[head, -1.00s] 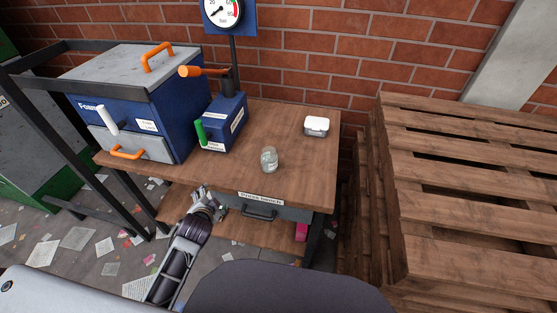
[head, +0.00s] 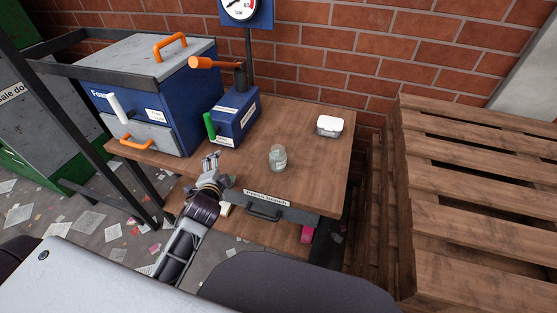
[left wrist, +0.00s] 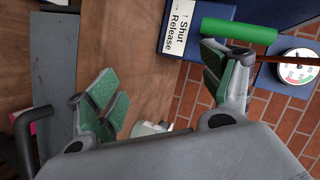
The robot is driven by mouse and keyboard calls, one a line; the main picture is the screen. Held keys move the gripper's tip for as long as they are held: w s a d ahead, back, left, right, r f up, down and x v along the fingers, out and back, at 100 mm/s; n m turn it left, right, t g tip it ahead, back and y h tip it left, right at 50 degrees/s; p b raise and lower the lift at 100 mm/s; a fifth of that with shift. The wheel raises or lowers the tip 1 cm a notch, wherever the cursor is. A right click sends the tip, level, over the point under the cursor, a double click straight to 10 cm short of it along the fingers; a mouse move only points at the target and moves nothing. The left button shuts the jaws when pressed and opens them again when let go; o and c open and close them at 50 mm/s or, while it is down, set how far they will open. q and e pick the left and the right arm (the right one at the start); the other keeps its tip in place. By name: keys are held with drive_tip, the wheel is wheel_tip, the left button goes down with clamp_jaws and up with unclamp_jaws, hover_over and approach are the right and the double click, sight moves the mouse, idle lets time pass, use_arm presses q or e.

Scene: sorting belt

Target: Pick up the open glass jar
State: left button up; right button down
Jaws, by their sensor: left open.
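The open glass jar (head: 278,158) is clear and stands upright on the wooden bench top, right of the middle. My left gripper (head: 211,158) is open and empty at the bench's front edge. It is left of the jar and apart from it. In the left wrist view its two green-padded fingers (left wrist: 165,85) are spread wide. A pale object (left wrist: 149,128) shows there past the palm, partly hidden; I cannot tell whether it is the jar or the white box. My right gripper is not in view.
A blue press (head: 237,113) with a green handle stands behind my left gripper, beside a larger blue machine (head: 180,105). A white box (head: 329,126) sits at the back right of the bench (head: 310,175). Wooden pallets (head: 470,190) stand at the right.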

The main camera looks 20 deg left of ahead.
use_arm(q)
drive_tip(key=shift+w+a+r+m+t, duration=0.25)
drive_tip(key=shift+w+r+m+t, duration=0.15)
drive_tip(key=shift+w+r+m, duration=0.15)
drive_tip(key=w+r+m+t+h, duration=0.25)
drive_tip(key=r+m+t, duration=0.2)
drive_tip(key=m, duration=0.35)
drive_tip(key=w+d+m+h, duration=0.2)
drive_tip(key=d+m+h, duration=0.2)
drive_tip(key=m+h, duration=0.7)
drive_tip(key=m+g+h, duration=0.2)
drive_tip(key=m+g, duration=0.3)
drive_tip(key=m, duration=0.8)
approach(273, 156)
drive_tip(key=shift+w+a+r+t, duration=0.15)
drive_tip(key=shift+a+r, duration=0.1)
drive_tip(key=shift+a, duration=0.25)
drive_tip(key=shift+s+a+r+t, duration=0.1)
drive_tip(key=shift+a+r, duration=0.2)
drive_tip(key=shift+a, duration=0.15)
drive_tip(key=shift+s+d+f+m+g+h, duration=0.15)
drive_tip(key=shift+s+f+m+g+h, duration=0.25)
drive_tip(key=shift+f+m+g+h, duration=0.35)
drive_tip(key=shift+w+d+r+t, duration=0.1)
drive_tip(key=shift+t, duration=0.15)
